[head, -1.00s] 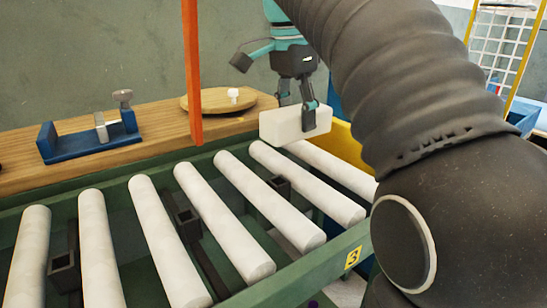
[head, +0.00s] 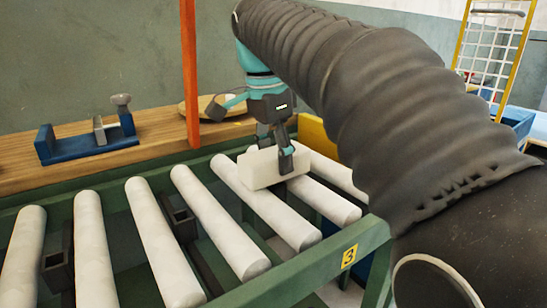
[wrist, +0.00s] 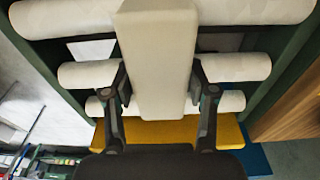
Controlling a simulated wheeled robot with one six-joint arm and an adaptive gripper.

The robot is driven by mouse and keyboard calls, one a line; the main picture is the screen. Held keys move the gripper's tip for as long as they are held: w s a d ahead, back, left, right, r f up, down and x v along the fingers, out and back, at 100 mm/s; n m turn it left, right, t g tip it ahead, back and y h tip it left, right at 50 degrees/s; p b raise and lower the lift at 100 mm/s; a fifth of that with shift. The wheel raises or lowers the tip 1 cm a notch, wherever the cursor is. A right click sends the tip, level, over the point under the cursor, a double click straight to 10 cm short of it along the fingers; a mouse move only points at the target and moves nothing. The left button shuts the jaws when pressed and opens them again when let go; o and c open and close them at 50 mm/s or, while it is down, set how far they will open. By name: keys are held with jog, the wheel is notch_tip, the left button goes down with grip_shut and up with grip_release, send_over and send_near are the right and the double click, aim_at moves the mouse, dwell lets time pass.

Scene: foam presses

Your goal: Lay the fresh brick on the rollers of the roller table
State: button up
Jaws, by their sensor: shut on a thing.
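The fresh brick (head: 260,168) is a white block at the right part of the roller table (head: 300,275). My gripper (head: 278,150) is shut on it, one finger on each side, in the head view. In the wrist view the brick (wrist: 157,60) lies lengthwise between the two fingers (wrist: 160,92), across the white rollers (wrist: 250,67). The brick is over the rollers, low and close to them. I cannot tell whether its underside touches them.
A blue vice-like fixture (head: 88,140) stands on the wooden bench (head: 20,165) behind the table. An orange post (head: 189,75) rises left of my gripper. A round wooden board (head: 190,108) lies behind it. The rollers at left (head: 90,240) are bare.

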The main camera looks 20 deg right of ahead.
jog(key=shift+f, duration=0.15)
jog(key=o, duration=1.4)
